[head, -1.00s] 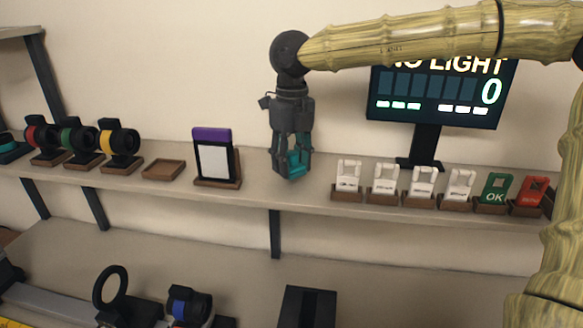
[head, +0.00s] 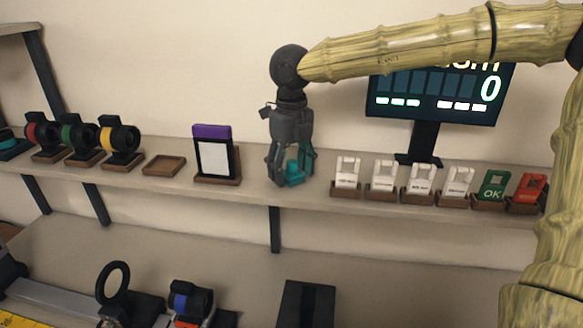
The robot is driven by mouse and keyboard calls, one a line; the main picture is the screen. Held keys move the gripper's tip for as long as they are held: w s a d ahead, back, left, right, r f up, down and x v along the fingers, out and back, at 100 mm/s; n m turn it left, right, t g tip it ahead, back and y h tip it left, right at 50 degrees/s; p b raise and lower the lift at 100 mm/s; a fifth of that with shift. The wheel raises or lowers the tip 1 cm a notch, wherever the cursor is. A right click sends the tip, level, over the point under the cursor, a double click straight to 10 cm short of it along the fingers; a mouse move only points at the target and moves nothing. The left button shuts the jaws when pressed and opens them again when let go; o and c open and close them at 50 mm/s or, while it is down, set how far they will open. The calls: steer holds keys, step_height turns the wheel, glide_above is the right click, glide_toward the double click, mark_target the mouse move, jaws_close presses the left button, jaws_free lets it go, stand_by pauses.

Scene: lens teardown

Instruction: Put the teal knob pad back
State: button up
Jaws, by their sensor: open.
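The teal knob pad (head: 294,175) is on the upper shelf, between the purple-topped framed card and the row of white tags. My gripper (head: 291,182) points down over it with its fingers spread open on either side of the pad. The fingers hide part of the pad, and I cannot tell whether they touch it.
The framed card (head: 214,157) stands to the left, with an empty wooden tray (head: 164,165) beyond it. White tags (head: 347,174), a green OK tag (head: 494,187) and a red tag (head: 530,189) stand to the right. A monitor (head: 434,96) stands behind them.

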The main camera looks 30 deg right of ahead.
mark_target(291, 160)
steer(key=shift+r, duration=0.1)
step_height(291, 160, up, 12)
steer(key=b, duration=0.3)
